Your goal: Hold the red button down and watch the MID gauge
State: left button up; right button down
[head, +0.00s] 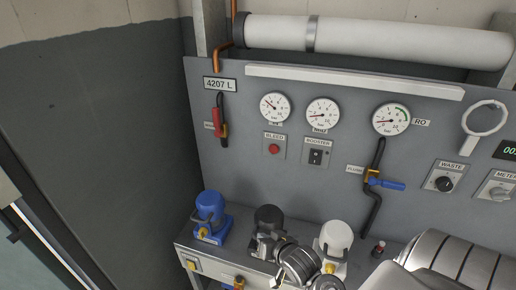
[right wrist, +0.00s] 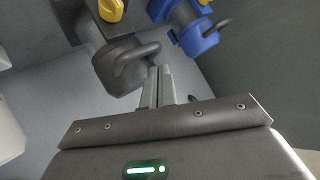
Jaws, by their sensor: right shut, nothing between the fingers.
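The red button (head: 274,149) sits on a small plate labelled BLEED on the grey panel, below the left round gauge (head: 275,107). The middle gauge (head: 323,113) is to its right; its label is partly hidden and its needle is too small to read exactly. My right gripper (head: 279,254) is low in front of the panel, by the black-topped pump, well below the button and apart from it. In the right wrist view its fingers (right wrist: 160,74) are shut and empty, close to the black pump (right wrist: 121,62). The button is not in that view. My left gripper is not in view.
A blue pump (head: 209,216), a black pump (head: 268,219) and a white pump (head: 336,237) stand on the bench. The panel around the button is clear.

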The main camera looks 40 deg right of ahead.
aim_at(273, 149)
jog(key=w+d+r+m+t, duration=0.1)
jog(key=w+r, duration=0.1)
jog(key=w+d+r+m+t+h, duration=0.1)
jog(key=w+d+r+t, duration=0.1)
jog(key=w, duration=0.1)
jog(key=w+d+r+m+t, duration=0.1)
jog(key=w+d+r+m, duration=0.1)
jog(key=shift+w+d+r, duration=0.2)
jog(key=shift+w+r, duration=0.1)
jog(key=shift+w, duration=0.1)
jog(key=w+d+r+m+t+h, duration=0.1)
jog(key=w+d+r+m+t, duration=0.2)
jog(key=r, duration=0.4)
jog(key=shift+w+d+r+m+t+h, duration=0.25)
jog(key=shift+w+d+m+t+h, duration=0.2)
jog(key=shift+d+t, duration=0.2)
jog(key=shift+s, duration=0.1)
jog(key=shift+w+d+b, duration=0.5)
jog(key=shift+w+d, duration=0.35)
jog(key=shift+d, duration=0.35)
jog(key=shift+w+d+b, duration=0.45)
jog(key=shift+w+d, duration=0.35)
jog(key=shift+d, duration=0.35)
jog(key=shift+w+d+b, duration=0.5)
jog(key=shift+w+d, duration=0.35)
jog(key=shift+d, duration=0.35)
jog(key=shift+w+d, duration=0.1)
jog(key=shift+d, duration=0.05)
